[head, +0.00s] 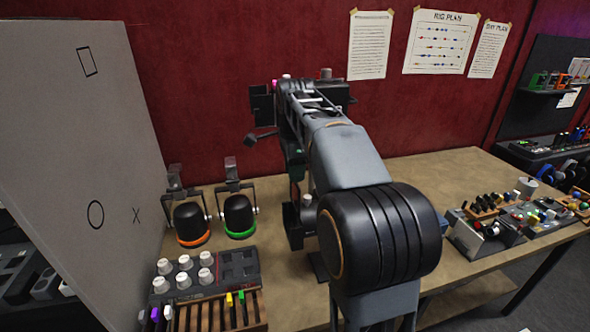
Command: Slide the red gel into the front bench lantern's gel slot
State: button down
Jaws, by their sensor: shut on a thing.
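My own grey arm crosses the middle of the head view and reaches away from me. Its far end is crowded with dark parts, and I cannot make out the gripper's fingertips or what is between them. I cannot pick out the red gel. A black housing (294,228) stands on the bench just left of my arm and is partly hidden by it. I cannot tell whether this is the front bench lantern, and no gel slot shows. Two black lamps stand further left, one with an orange ring (193,239) and one with a green ring (240,233).
A knob panel (215,268) and a slotted wooden rack (215,312) sit at the bench's front left. A tall grey board (75,150) bounds the left. Control boxes (485,237) stand at the right.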

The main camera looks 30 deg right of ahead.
aim_at(295, 201)
jog(key=shift+f, duration=0.1)
dwell(0.6)
jog(key=shift+f+b, duration=3.05)
jog(key=shift+f, duration=1.5)
jog(key=shift+f, duration=0.25)
jog(key=c, duration=0.9)
grip_release()
jog(key=shift+o, duration=0.2)
notch_tip(295, 201, up, 14)
jog(key=shift+f+p, duration=0.1)
jog(key=shift+p, duration=0.95)
